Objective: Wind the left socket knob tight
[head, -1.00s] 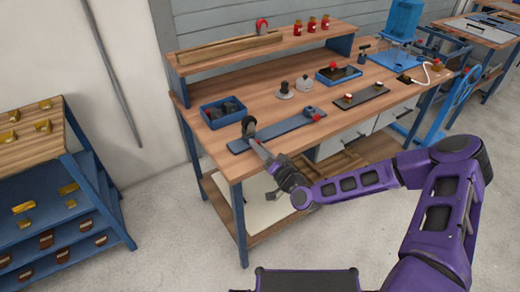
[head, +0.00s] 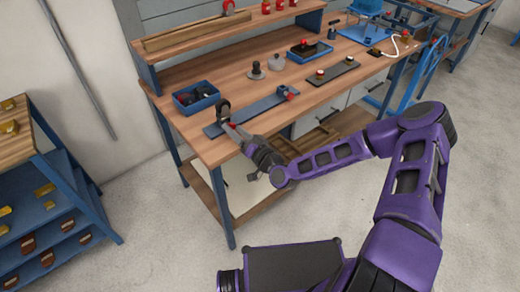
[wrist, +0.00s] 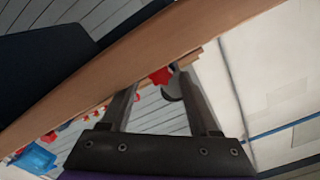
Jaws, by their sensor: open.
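No label tells which is the left socket knob. My gripper (head: 233,130) is at the bench's front-left, near a black upright ring (head: 222,109) on a long blue-grey rail (head: 255,110). In the wrist view my gripper (wrist: 157,78) is open and empty, its fingers apart.
A blue bin (head: 195,98) with dark items stands behind the rail's left end. A red-topped blue clamp (head: 288,93) sits at the rail's right end. A raised wooden shelf (head: 215,28) runs along the back. A blue rack (head: 60,200) stands at left.

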